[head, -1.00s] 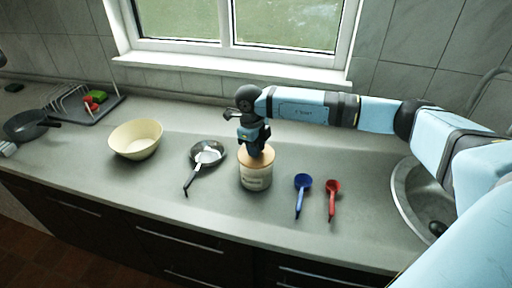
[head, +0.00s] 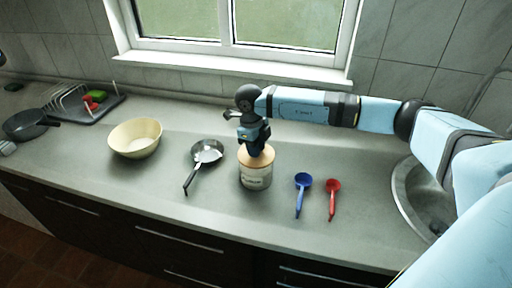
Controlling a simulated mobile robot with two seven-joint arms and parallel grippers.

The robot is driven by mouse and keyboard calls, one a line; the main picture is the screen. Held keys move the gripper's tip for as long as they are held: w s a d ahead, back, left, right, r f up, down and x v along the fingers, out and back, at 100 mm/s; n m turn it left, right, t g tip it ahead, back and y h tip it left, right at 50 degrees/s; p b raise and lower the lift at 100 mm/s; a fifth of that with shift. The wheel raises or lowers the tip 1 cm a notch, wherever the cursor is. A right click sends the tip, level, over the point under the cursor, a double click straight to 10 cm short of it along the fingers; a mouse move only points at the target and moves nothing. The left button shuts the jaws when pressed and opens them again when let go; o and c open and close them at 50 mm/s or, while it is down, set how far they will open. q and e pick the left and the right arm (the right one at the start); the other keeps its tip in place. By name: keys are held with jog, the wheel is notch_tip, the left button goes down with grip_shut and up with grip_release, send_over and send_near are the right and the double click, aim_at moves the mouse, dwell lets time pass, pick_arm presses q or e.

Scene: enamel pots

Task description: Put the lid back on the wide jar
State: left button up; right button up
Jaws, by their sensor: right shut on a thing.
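The wide jar (head: 256,177) stands upright on the counter near the middle of the head view, pale with a label on its front. Its tan lid (head: 243,156) lies on the jar's top, level as far as I can see. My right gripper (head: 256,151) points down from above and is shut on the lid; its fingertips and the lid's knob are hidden. I cannot tell whether the lid is fully seated. My left gripper is not in view; only a bit of dark and blue shows at the left edge.
A small pan (head: 207,152) lies left of the jar, and a cream bowl (head: 135,138) further left. A blue scoop (head: 302,183) and a red scoop (head: 332,190) lie to the right, before the sink (head: 401,190). A dish rack (head: 70,105) and dark pan (head: 28,123) are far left.

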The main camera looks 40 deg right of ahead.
jog(key=o, duration=1.5)
jog(key=shift+c, duration=0.2)
jog(key=shift+r+p, duration=1.8)
jog(key=shift+r, duration=1.75)
jog(key=shift+c, duration=0.2)
grip_shut()
